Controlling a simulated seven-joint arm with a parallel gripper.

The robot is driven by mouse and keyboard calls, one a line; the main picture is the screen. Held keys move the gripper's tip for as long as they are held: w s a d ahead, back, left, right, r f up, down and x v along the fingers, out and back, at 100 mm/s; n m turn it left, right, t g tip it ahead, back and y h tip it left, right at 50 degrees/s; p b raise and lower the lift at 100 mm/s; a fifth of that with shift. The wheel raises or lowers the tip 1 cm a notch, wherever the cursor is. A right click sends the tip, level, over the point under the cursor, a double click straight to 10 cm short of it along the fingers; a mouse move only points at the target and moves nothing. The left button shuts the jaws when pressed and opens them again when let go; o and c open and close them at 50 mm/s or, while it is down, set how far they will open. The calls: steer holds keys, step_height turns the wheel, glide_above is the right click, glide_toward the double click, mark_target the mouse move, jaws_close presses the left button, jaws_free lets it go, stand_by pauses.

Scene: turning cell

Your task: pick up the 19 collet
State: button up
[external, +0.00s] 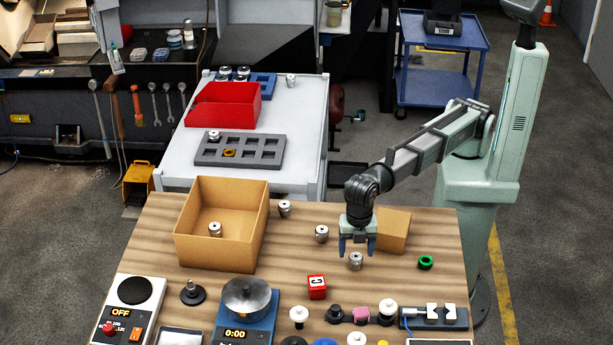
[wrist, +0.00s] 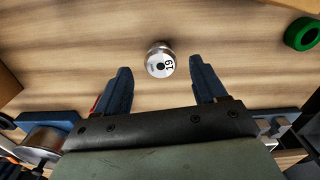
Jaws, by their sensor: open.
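The 19 collet (wrist: 160,62) is a small silver cylinder with "19" on its pale top face, standing upright on the wooden table in the wrist view. In the external view the collet (external: 355,261) stands just below my gripper (external: 357,246). My gripper is open and empty, and in the wrist view its two blue fingers (wrist: 160,88) point toward the collet, one to each side of its line. The collet lies a little beyond the fingertips, apart from them.
Other silver collets stand on the table (external: 321,233), (external: 284,208) and one in the cardboard box (external: 222,262). A green ring (external: 426,262) lies to the right. A red block (external: 317,287) and several knobbed pieces stand in front. A smaller box (external: 396,230) is behind my gripper.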

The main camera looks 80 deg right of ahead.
mark_target(356, 256)
steer(key=shift+f, duration=1.85)
steer(key=c, duration=1.2)
